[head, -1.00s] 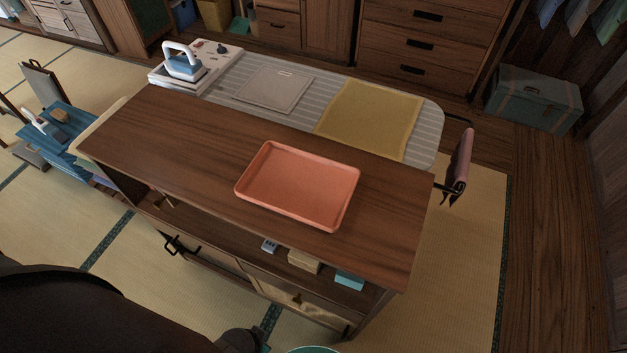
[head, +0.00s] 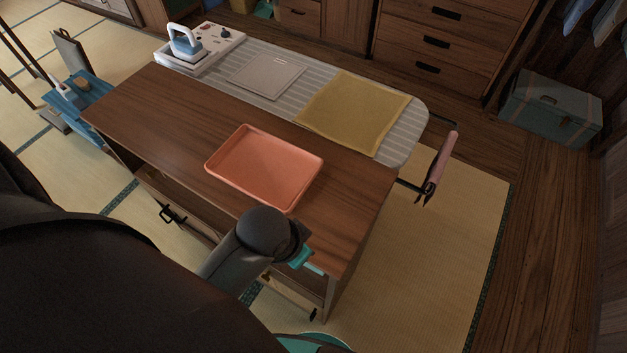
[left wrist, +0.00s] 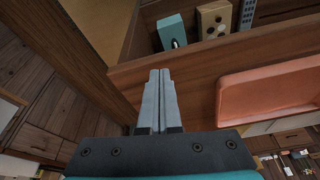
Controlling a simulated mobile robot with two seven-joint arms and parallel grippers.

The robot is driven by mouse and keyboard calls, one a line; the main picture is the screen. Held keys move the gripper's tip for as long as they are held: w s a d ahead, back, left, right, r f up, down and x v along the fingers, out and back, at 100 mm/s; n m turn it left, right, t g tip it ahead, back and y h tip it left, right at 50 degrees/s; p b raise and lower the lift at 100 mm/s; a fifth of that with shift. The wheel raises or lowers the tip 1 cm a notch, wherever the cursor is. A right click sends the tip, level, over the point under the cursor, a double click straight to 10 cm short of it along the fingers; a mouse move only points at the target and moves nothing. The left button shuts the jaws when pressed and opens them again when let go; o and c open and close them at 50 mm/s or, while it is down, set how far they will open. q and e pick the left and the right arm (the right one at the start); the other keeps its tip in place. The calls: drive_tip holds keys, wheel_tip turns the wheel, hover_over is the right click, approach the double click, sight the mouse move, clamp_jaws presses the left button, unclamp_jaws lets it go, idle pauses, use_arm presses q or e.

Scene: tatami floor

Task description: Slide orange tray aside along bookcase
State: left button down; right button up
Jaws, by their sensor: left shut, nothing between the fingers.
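The orange tray (head: 264,166) lies flat and empty on the wooden top of the low bookcase (head: 150,105), near its front edge. The tray also shows at the right of the left wrist view (left wrist: 270,92). My left gripper (left wrist: 160,78) is shut and empty, its grey fingers together beside the bookcase top and apart from the tray. In the head view my left arm reaches the bookcase's front right part, and its dark wrist hides the fingers. My right gripper is in neither view.
Behind the bookcase, an ironing board holds an iron (head: 185,42), a grey sheet (head: 266,76) and a yellow cloth (head: 354,110). A teal box (left wrist: 172,31) and a tan box (left wrist: 214,18) sit on the shelf. The bookcase top is clear on both sides of the tray.

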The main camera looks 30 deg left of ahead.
sight(313, 192)
use_arm(q)
drive_tip(key=w+d+m, duration=0.1)
drive_tip(key=w+d+r+m+h, duration=0.1)
drive_tip(key=w+d+m, duration=0.2)
drive_tip(key=w, duration=0.1)
drive_tip(key=shift+w+d+r+m, duration=0.25)
drive_tip(key=shift+d+m, duration=0.05)
drive_tip(key=shift+d, duration=0.05)
drive_tip(key=w+m, duration=0.1)
drive_tip(key=w+d+r+m, duration=0.1)
drive_tip(key=w+m, duration=0.1)
drive_tip(key=w+r+m+g, duration=0.1)
drive_tip(key=m, duration=0.1)
drive_tip(key=shift+w+d+h, duration=0.15)
drive_tip(key=shift+d+h, duration=0.05)
drive_tip(key=shift+h, duration=0.1)
drive_tip(key=w+a+r+m+g+y, duration=0.2)
drive_tip(key=w+a+r+m, duration=0.25)
drive_tip(key=a+m, duration=0.2)
drive_tip(key=f, duration=0.3)
drive_tip(key=f+b, duration=0.1)
drive_tip(key=f, duration=0.5)
drive_tip(key=shift+w+a+f, duration=0.35)
drive_tip(key=shift+w+a, duration=0.05)
drive_tip(key=a, duration=0.3)
drive_tip(key=shift+w+a, duration=0.15)
drive_tip(key=shift+a, duration=0.35)
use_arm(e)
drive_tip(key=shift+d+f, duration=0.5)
